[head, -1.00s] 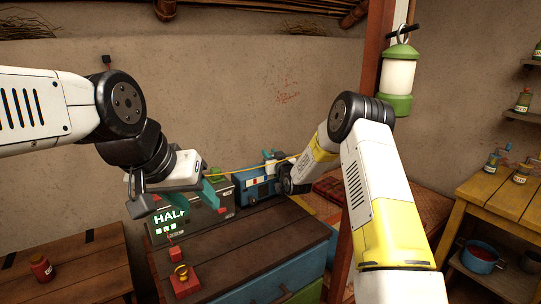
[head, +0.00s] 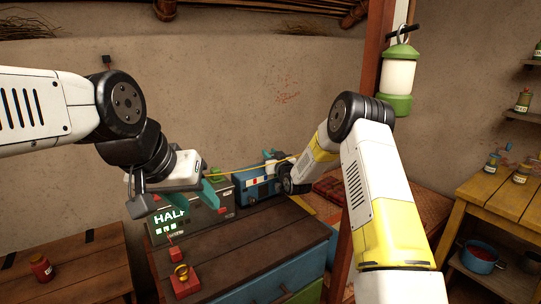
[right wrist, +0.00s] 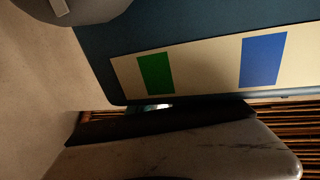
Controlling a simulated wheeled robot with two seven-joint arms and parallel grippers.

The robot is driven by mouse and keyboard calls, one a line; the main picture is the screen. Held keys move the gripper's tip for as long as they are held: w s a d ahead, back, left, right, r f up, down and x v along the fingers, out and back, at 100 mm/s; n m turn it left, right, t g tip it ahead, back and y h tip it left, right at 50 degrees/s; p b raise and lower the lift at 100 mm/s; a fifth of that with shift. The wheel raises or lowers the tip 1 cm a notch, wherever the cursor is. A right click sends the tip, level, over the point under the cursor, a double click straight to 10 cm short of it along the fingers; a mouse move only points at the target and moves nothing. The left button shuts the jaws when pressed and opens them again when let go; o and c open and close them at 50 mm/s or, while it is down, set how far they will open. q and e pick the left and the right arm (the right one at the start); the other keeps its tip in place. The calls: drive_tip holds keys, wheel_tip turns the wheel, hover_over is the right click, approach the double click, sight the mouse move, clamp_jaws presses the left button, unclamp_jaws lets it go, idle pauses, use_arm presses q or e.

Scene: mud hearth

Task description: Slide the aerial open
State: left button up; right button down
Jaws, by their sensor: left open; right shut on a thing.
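The blue radio (head: 257,191) sits at the back of the dark-topped chest. A thin yellow rod, which looks like the aerial (head: 245,169), runs above it, sloping slightly down toward the left. My right gripper (head: 272,168) is shut on the radio's right end; my arm hides part of this grip. In the right wrist view the radio's blue body (right wrist: 200,32) fills much of the picture, with a cream panel bearing a green and a blue patch. My left gripper (head: 174,201) is open, with teal fingers apart, in front of the grey box and near the rod's left end.
A grey box (head: 225,205) with a lit display reading HALF stands left of the radio. A red block (head: 184,280) with a yellow ring is at the chest's front left. A post with a green lantern (head: 398,82) stands right.

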wheel_tip(320, 180, up, 12)
drive_tip(key=shift+f, duration=0.2)
idle(0.4)
drive_tip(key=c, duration=1.3)
unclamp_jaws()
drive_tip(key=shift+o, duration=0.6)
